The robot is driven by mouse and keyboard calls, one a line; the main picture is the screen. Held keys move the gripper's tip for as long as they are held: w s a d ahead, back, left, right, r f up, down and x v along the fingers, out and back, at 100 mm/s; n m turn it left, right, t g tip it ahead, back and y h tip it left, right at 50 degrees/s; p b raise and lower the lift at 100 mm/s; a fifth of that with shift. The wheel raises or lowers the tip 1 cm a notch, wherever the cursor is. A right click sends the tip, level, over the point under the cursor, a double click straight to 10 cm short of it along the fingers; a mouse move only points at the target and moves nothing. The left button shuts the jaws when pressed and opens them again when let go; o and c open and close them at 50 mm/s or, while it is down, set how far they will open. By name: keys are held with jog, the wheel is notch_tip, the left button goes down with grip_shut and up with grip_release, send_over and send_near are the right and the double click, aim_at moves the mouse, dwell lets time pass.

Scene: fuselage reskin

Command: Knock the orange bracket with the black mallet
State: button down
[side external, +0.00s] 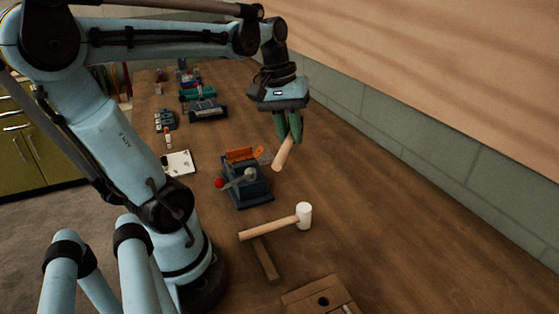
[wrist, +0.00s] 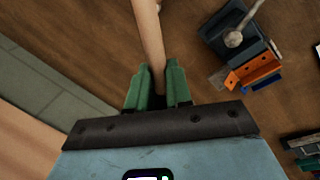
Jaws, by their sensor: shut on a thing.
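My gripper (side external: 289,132) has green fingers and is shut on a pale wooden handle (side external: 283,154), held tilted above the table. In the wrist view the handle (wrist: 149,35) runs from between the fingers (wrist: 157,82) to the top edge. No black mallet head shows on it in either view. The orange bracket (side external: 240,155) sits at the top of a blue vise (side external: 249,187), left of the handle and apart from it. In the wrist view the orange bracket (wrist: 258,70) is at the right, beside the vise (wrist: 225,32).
A white-headed mallet (side external: 304,214) lies in front of the vise across a brown wooden bar (side external: 265,260). A wooden block with a hole (side external: 318,299) is at the front edge. Several tools and a white pad (side external: 180,162) lie farther back. The table right of the vise is clear up to the wall.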

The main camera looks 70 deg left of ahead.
jog(key=s+a+r+n, duration=0.1)
jog(key=s+a+n, duration=0.2)
jog(key=a, duration=0.7)
jog(key=shift+t, duration=0.3)
jog(key=shift+s+a+x, duration=0.1)
jog(key=shift+x, duration=0.65)
jog(key=shift+s+a+x, duration=0.1)
jog(key=shift+a+x, duration=0.05)
jog(key=shift+x, duration=0.6)
jog(key=shift+s+a+x, duration=0.1)
jog(key=shift+s+x, duration=0.05)
jog(key=shift+x, duration=0.6)
jog(key=shift+f, duration=0.15)
jog(key=shift+r, duration=0.7)
jog(key=w+d+r+m+g, duration=0.1)
jog(key=w+d+m, duration=0.3)
jog(key=d, duration=0.6)
jog(key=w+d+r+m+g, duration=0.1)
jog(key=w+d+m, duration=0.4)
jog(key=d+m, duration=0.4)
jog(key=shift+w+d+h, duration=0.2)
jog(key=shift+d+h, duration=0.2)
jog(key=shift+d, duration=0.85)
